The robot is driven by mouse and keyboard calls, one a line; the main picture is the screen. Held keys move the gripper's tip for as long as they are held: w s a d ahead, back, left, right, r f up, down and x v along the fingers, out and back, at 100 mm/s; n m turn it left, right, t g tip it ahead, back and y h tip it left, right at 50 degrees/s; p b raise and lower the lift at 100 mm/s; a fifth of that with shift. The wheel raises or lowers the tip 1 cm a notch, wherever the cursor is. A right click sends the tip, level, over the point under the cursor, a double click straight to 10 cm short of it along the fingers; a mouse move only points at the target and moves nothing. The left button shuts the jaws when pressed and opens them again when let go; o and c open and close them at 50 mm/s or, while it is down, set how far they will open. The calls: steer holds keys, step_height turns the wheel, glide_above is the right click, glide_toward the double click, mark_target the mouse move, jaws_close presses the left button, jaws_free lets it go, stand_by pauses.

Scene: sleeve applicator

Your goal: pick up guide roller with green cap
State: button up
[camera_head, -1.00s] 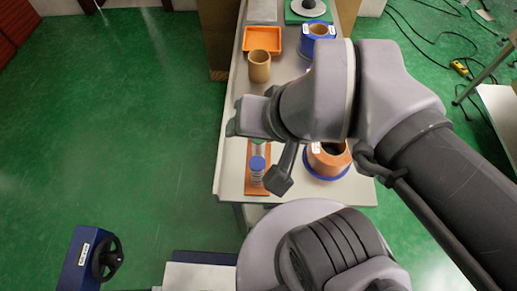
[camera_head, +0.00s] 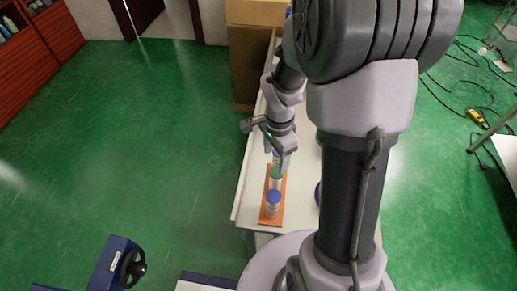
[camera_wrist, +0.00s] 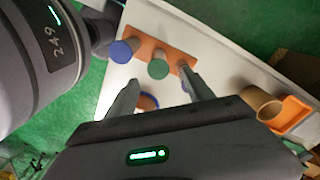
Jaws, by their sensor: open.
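The guide roller with the green cap (camera_head: 276,173) stands on an orange plate (camera_head: 264,217) at the table's near end, between a blue-capped roller (camera_head: 273,198) and a third roller that is mostly hidden. In the wrist view, the green cap (camera_wrist: 158,69) appears between the fingertips of my gripper (camera_wrist: 160,79), and the blue cap (camera_wrist: 121,50) is to its left. The gripper is open and empty. Its right fingertip overlaps the third roller in the picture; I cannot tell if they touch. In the head view my gripper (camera_head: 284,160) hangs just behind the green cap.
In the wrist view, a brown cylinder (camera_wrist: 262,103) and an orange tray (camera_wrist: 297,117) stand to the right on the pale table (camera_wrist: 225,75). An orange-brown spool (camera_wrist: 147,102) is partly hidden behind the fingers. In the head view my arm hides much of the table.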

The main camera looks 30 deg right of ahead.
mark_target(275, 172)
step_height(275, 172, down, 10)
steer(key=b, duration=0.3)
steer(key=shift+d+r, duration=0.1)
steer(key=shift+r, duration=0.15)
steer(key=f, duration=0.2)
steer(key=f+b, duration=0.1)
steer(key=f, duration=0.1)
steer(key=f+b, duration=0.1)
steer(key=shift+s+d+f, duration=0.15)
steer(key=shift+s+f, duration=0.1)
steer(key=shift+f, duration=0.15)
steer(key=shift+r, duration=0.1)
jaws_close()
